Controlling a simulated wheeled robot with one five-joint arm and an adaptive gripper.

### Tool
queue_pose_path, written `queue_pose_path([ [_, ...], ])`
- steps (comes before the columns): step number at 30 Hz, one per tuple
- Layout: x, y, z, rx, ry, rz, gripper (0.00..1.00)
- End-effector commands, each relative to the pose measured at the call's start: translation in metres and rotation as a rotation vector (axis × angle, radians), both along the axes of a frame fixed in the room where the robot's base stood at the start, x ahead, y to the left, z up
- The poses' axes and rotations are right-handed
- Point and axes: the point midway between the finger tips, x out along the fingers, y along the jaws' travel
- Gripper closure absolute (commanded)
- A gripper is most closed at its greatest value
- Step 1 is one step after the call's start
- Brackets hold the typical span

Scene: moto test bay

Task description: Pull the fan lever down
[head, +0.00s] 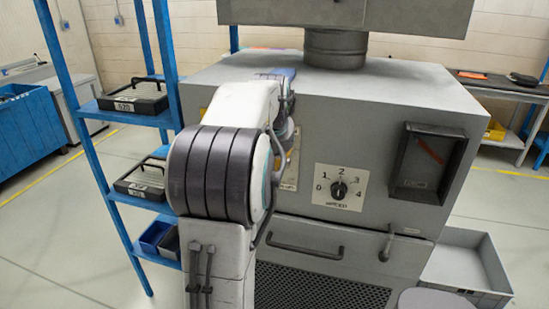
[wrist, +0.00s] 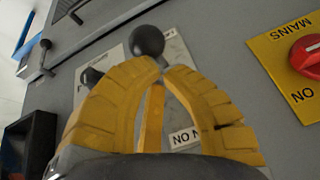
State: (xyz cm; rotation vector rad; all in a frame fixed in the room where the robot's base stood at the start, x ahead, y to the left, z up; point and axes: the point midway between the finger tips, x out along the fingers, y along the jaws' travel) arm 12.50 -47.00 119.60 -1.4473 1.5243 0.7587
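A lever with a round black knob (wrist: 147,42) stands out from a pale label plate on the grey machine front in the wrist view. The plate's lettering is partly covered. My gripper (wrist: 161,67) has yellow fingers whose tips come together just below the knob in the picture. The fingers look shut, with nothing seen held between them. The tips overlap the lever's area in the picture; I cannot tell whether they touch it.
A red mains switch (wrist: 306,54) on a yellow plate is at the right in the wrist view. The grey machine (head: 400,95) carries a numbered dial (head: 339,188), a dark gauge (head: 427,163), a bar handle (head: 305,248) and a small latch lever (head: 387,243). A blue rack (head: 110,190) stands left.

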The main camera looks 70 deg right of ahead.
Motion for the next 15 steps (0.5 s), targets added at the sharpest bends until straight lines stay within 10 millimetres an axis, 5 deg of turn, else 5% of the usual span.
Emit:
queue_pose_path([
  [15, 0.0, 0.008, -0.045, 0.003, -0.001, 0.0, 1.0],
])
